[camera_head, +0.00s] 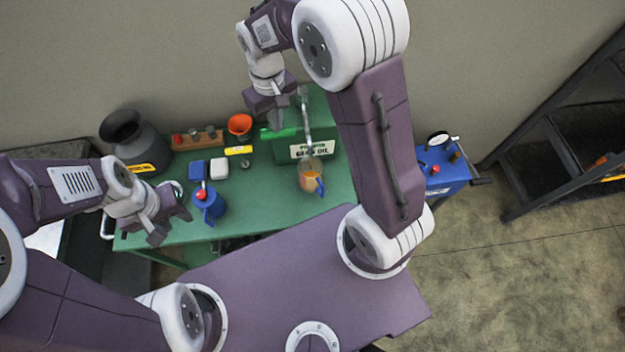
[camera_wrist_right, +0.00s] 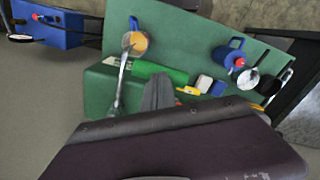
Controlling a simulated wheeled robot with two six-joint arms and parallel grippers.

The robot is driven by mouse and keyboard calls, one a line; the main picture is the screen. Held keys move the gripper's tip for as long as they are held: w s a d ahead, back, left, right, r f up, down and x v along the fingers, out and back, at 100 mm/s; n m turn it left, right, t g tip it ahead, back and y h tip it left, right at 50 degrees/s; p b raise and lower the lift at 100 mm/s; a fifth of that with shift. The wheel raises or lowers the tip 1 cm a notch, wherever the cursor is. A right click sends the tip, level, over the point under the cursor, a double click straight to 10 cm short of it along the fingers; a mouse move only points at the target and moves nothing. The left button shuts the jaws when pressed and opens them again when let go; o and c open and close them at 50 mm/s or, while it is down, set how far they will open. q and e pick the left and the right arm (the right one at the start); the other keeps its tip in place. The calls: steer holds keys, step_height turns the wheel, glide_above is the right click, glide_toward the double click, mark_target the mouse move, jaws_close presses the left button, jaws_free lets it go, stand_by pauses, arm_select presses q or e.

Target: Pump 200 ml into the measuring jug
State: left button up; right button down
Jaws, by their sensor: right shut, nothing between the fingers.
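The measuring jug (camera_head: 311,177) stands on the green table under the spout (camera_head: 307,130) of the green oil box (camera_head: 291,151). It looks amber inside and has a blue handle; its level is too small to read. It also shows in the right wrist view (camera_wrist_right: 138,41). The green pump handle (camera_head: 282,133) sticks out leftward at the box. My right gripper (camera_head: 276,122) is shut and empty, right at this handle; whether it touches is unclear. In the right wrist view its fingers (camera_wrist_right: 158,92) are below the green handle (camera_wrist_right: 160,71). My left gripper (camera_head: 172,224) is open and empty.
A blue can (camera_head: 209,205) stands near my left gripper. Blue and white blocks (camera_head: 219,168), an orange funnel (camera_head: 239,125) and a dark canister (camera_head: 135,143) stand on the table's left. A blue machine (camera_head: 440,168) is at right, beside dark steps (camera_head: 560,160). The table around the jug is clear.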

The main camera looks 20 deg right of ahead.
step_height(320, 180, down, 8)
steer(key=b, duration=0.4)
steer(key=shift+r+b, duration=0.25)
steer(key=shift+b, duration=0.15)
stand_by(0.5)
steer(key=shift+f+b, duration=0.45)
steer(key=shift+f, duration=0.25)
steer(key=shift+r, duration=0.1)
step_height(320, 180, up, 12)
steer(key=p, duration=1)
steer(key=shift+f+p, duration=0.25)
steer(key=shift+p, duration=0.1)
steer(key=shift+f, duration=0.1)
steer(key=shift+f, duration=0.1)
